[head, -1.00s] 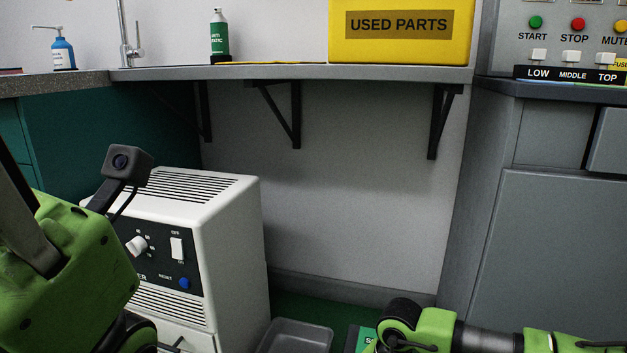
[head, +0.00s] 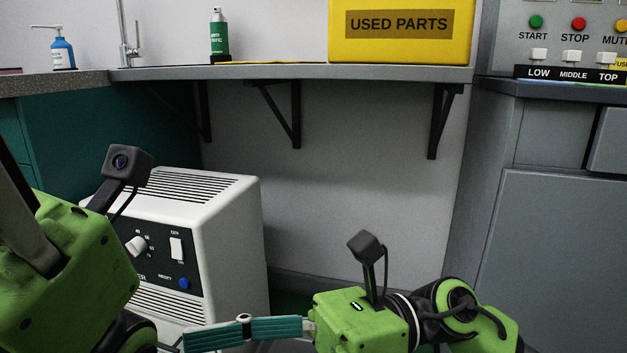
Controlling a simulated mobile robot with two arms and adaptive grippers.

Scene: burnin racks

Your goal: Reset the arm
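My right gripper (head: 250,333) is in the lower middle of the head view, with its green body and wrist camera to the right. Its long teal finger part points left, in front of the white machine's lower front. I see it from the side, so I cannot tell whether it is open or shut; nothing held is clear. My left arm is at the lower left, showing its green wrist housing and camera; its fingers are out of view. The white machine (head: 225,215) stands behind it, with a dial, a switch and a blue button (head: 184,283).
A grey cabinet with a button panel (head: 560,40) stands at right. The space under the shelf is open.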

